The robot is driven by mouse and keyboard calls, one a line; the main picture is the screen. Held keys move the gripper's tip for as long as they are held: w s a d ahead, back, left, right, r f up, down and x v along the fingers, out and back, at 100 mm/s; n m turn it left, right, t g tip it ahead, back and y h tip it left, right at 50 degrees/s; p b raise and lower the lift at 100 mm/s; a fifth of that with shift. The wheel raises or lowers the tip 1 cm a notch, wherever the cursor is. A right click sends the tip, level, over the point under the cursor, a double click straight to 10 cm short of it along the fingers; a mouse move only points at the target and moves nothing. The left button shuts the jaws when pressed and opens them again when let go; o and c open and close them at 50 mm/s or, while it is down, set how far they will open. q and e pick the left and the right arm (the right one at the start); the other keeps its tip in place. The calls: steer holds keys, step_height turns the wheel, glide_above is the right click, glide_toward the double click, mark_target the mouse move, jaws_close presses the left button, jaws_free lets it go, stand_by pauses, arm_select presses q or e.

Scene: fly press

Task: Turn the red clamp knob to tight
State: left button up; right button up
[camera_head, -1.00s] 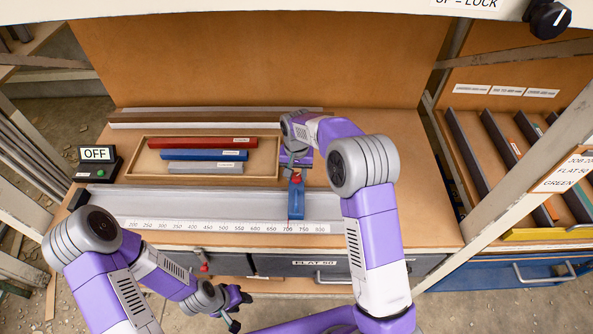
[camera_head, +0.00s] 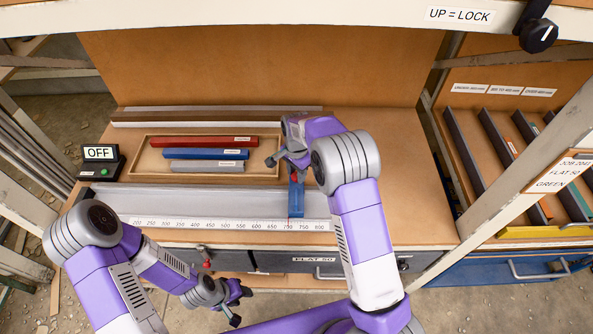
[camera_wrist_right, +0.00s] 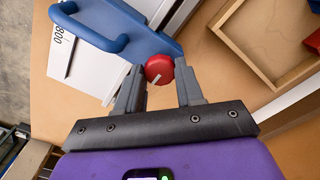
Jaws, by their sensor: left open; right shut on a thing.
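The red clamp knob (camera_wrist_right: 158,69) has a white pointer line and sits on the blue stop block (camera_wrist_right: 115,22), which has a looped blue handle. My right gripper (camera_wrist_right: 158,82) has its two grey fingers on either side of the knob and is shut on it. In the head view the blue block (camera_head: 296,200) stands across the grey rail near the 700 mark, and the knob is mostly hidden by my right gripper (camera_head: 292,170). My left gripper (camera_head: 238,295) is open and empty, low in front of the bench.
A wooden tray (camera_head: 207,182) with red, blue and grey bars lies left of my right gripper. A display box (camera_head: 100,160) reads OFF. The numbered scale (camera_head: 240,226) runs along the bench front. A divided rack (camera_head: 500,170) stands at the right.

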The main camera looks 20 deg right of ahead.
stand_by(0.3)
steer(key=o, duration=1.1)
steer(key=shift+c, duration=0.2)
step_height(320, 180, up, 8)
steer(key=shift+f+p, duration=0.15)
steer(key=shift+p, duration=0.3)
